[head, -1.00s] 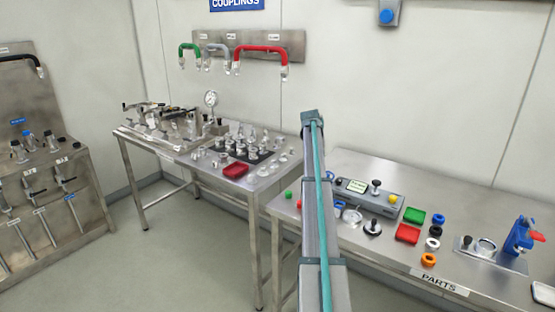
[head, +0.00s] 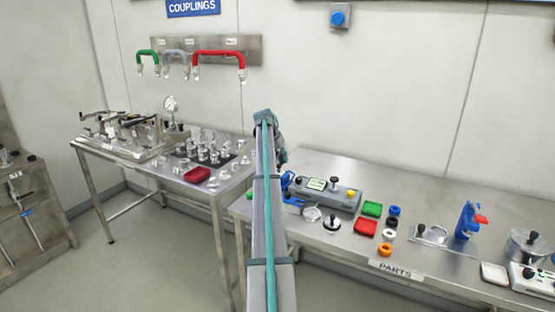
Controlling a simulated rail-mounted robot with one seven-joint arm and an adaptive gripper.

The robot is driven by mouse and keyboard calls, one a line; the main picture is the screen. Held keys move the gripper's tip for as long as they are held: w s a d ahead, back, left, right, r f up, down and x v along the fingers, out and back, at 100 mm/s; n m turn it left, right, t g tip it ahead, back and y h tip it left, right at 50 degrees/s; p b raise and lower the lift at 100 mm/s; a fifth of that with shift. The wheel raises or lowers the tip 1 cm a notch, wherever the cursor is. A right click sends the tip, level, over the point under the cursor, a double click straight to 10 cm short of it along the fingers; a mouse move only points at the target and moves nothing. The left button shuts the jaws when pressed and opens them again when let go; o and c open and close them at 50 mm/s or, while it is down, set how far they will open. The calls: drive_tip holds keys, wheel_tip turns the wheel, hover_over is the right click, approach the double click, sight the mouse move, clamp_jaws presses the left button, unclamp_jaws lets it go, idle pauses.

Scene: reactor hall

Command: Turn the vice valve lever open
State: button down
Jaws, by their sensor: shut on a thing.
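A blue fixture (head: 293,200) at the left end of the right-hand bench is partly covered by my arm. I cannot tell whether it is the vice, and no valve lever can be made out on it. A second blue upright fixture (head: 466,222) with a red piece stands on a metal plate further right, apart from my arm. My arm reaches up from the bottom of the head view. Its far joint bends down behind the forearm, above the bench's left end. My gripper's fingers are hidden behind the arm, with whatever they touch.
The left bench carries metal fittings, a gauge (head: 170,104) and a red tray (head: 197,175). Coupling hoses hang on the wall.

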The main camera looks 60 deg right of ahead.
drive_tip(key=c, duration=1.2)
unclamp_jaws()
drive_tip(key=shift+o, duration=0.2)
drive_tip(key=v, duration=1.2)
